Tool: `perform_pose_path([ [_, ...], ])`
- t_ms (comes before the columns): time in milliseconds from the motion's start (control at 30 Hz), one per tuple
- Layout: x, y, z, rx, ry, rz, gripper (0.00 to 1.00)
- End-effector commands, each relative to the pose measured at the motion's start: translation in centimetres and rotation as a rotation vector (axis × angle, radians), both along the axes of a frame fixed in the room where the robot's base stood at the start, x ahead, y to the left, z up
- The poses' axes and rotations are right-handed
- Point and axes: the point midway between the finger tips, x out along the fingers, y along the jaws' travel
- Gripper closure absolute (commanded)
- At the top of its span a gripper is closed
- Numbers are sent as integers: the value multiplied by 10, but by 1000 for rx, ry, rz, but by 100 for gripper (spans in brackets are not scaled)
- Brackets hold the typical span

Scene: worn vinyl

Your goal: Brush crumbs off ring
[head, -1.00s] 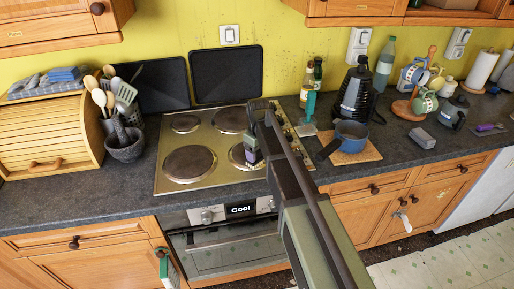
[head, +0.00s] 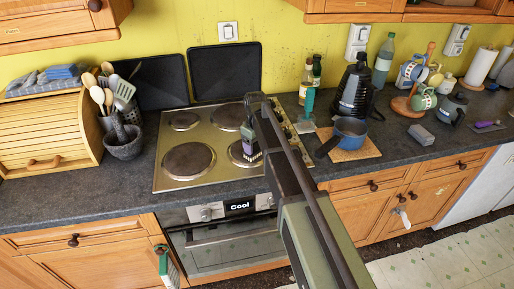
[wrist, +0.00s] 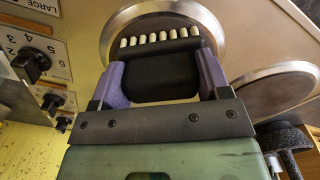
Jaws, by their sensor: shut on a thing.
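My gripper (wrist: 160,82) is shut on a small black brush (wrist: 162,68) between its purple finger pads. The brush has a row of pale bristles. In the head view my gripper (head: 248,143) holds the brush (head: 250,157) over the front right ring (head: 235,152) of the cooktop and hides part of it. In the wrist view the bristle row lies across a round ring (wrist: 120,42); I cannot tell whether the bristles touch it. Crumbs cannot be made out.
The other rings are the front left (head: 188,160), back left (head: 185,121) and back right (head: 228,117). Control knobs (wrist: 31,65) line the cooktop's right side. A blue pan (head: 350,130) and a dark kettle (head: 355,92) stand to the right. A mortar (head: 124,146) stands left.

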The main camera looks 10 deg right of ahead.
Motion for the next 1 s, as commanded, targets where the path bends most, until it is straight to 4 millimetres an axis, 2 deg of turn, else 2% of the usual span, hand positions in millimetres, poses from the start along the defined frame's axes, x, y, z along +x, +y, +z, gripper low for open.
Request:
perform_pose_path([
  [133,12,0,0,0,0,0,49],
  [467,13,0,0,0,0,0,49],
  [900,49,0,0,0,0,0,49],
  [1000,51,0,0,0,0,0,49],
])
